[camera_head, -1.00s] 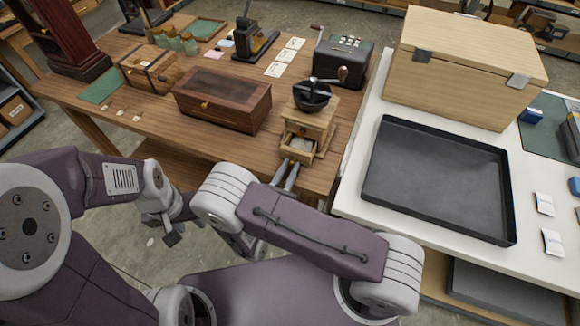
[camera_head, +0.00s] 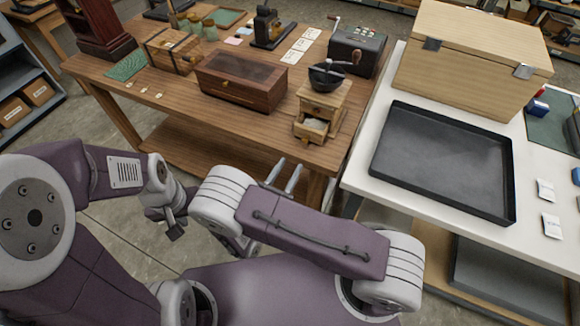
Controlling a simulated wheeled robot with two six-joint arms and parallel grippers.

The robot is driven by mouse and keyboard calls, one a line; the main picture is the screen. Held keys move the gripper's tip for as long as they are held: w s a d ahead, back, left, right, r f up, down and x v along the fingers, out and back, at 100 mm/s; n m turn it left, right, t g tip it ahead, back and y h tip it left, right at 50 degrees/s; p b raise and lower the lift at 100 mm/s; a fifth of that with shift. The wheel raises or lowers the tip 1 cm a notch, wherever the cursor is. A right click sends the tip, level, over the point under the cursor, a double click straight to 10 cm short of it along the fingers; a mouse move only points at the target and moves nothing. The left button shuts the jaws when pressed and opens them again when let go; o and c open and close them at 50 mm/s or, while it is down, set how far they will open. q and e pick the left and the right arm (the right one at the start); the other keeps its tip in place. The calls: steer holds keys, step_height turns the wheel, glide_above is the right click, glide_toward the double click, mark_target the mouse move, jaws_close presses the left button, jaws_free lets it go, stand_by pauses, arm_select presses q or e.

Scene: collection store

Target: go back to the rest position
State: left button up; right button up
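My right gripper (camera_head: 285,174) shows its two fingers apart and nothing between them. It is in front of the wooden table's (camera_head: 196,109) near edge, apart from the coffee grinder (camera_head: 322,104). The grinder stands upright on the table with its small drawer (camera_head: 312,127) pulled out and something pale inside. My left gripper (camera_head: 172,222) hangs low at the left, beside my own arm links and clear of the table. Its fingers are small and partly hidden, so I cannot tell their opening.
A dark wooden box (camera_head: 240,82) and a chest (camera_head: 172,50) stand on the table. At the right, a white table (camera_head: 364,166) holds a black tray (camera_head: 446,158) and a large wooden crate (camera_head: 464,60). Bare floor (camera_head: 120,225) lies in front of the wooden table.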

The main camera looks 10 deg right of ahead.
steer(key=w+d+r+m+g+h+p, duration=0.1)
steer(key=d+r+m+g+h, duration=0.3)
steer(key=d, duration=0.3)
steer(key=w+d+r+m+g+h, duration=0.1)
steer(key=w+d+r+m+g, duration=0.1)
steer(key=d+r+m+g, duration=0.35)
steer(key=s+d+r+m+g+y, duration=0.2)
steer(key=s+d+m+g+y, duration=0.1)
steer(key=s+d+m+g, duration=0.65)
steer(key=s+a+f+m+t+y, duration=0.1)
steer(key=s+a+f+m+y, duration=0.25)
steer(key=s+m+y, duration=0.4)
arm_select(q)
steer(key=shift+w+d+r+p, duration=0.1)
steer(key=shift+w+r+p, duration=0.15)
steer(key=shift+r, duration=0.2)
steer(key=shift+w+d+r+p, duration=0.1)
steer(key=shift+w+r+p, duration=0.1)
steer(key=shift+r, duration=0.2)
arm_select(e)
steer(key=w+a+f+m+t+y, duration=0.2)
steer(key=w+a+f+t+y, duration=0.1)
steer(key=a, duration=0.5)
steer(key=shift+a+t+y, duration=0.25)
steer(key=shift+t+y, duration=0.45)
steer(key=shift+y, duration=0.45)
